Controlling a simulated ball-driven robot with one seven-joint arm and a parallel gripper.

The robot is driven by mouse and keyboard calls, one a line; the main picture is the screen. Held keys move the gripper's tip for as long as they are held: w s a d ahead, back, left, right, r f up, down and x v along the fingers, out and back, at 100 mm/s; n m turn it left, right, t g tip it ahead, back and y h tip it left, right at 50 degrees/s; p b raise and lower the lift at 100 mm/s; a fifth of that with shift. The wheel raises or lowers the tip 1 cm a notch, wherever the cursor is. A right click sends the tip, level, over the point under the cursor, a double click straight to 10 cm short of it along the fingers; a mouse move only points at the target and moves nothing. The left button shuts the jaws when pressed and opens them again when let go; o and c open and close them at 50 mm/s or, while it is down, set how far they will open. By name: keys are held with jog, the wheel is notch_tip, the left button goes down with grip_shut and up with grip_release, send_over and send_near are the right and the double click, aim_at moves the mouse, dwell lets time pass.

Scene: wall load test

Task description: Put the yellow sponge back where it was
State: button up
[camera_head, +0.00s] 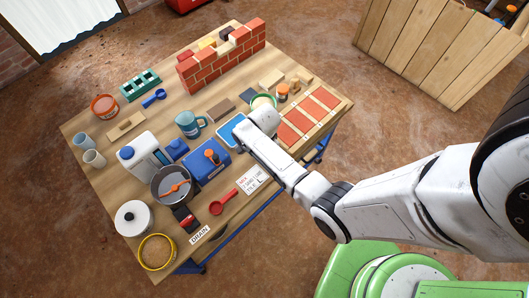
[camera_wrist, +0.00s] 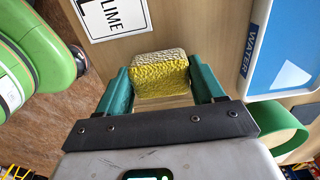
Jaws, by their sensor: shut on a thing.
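The yellow sponge (camera_wrist: 160,75), rough and pale on top, sits between the two teal fingers of my gripper (camera_wrist: 163,88) in the wrist view. The fingers are shut on its two sides. In the head view my gripper (camera_head: 262,120) is over the right part of the workbench, beside the blue tray (camera_head: 231,131), and the sponge is hidden behind the arm. The tray, labelled WATER (camera_wrist: 285,50), shows to the right of the sponge in the wrist view. I cannot tell how far the sponge is above the bench.
A white card (camera_head: 258,182) lies on the bench; the wrist view shows LIME on it (camera_wrist: 112,15). A green round item (camera_head: 263,100) is close to my gripper. Red bricks (camera_head: 308,117) lie right, a brick wall (camera_head: 222,57) stands behind, and a blue box (camera_head: 207,164) is left.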

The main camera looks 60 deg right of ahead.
jog(key=shift+f, duration=0.25)
jog(key=shift+f, duration=0.15)
jog(key=o, duration=1)
notch_tip(320, 180, up, 12)
jog(key=p, duration=0.2)
jog(key=s+a+r+n, duration=0.4)
jog(key=s+n, duration=0.3)
jog(key=n, duration=0.3)
jog(key=s+a+r+n+t, duration=0.1)
jog(key=s+a+r+n, duration=0.4)
jog(key=n, duration=0.5)
jog(key=shift+s+a+n, duration=0.3)
jog(key=shift+s+a, duration=0.6)
jog(key=shift+a, duration=0.3)
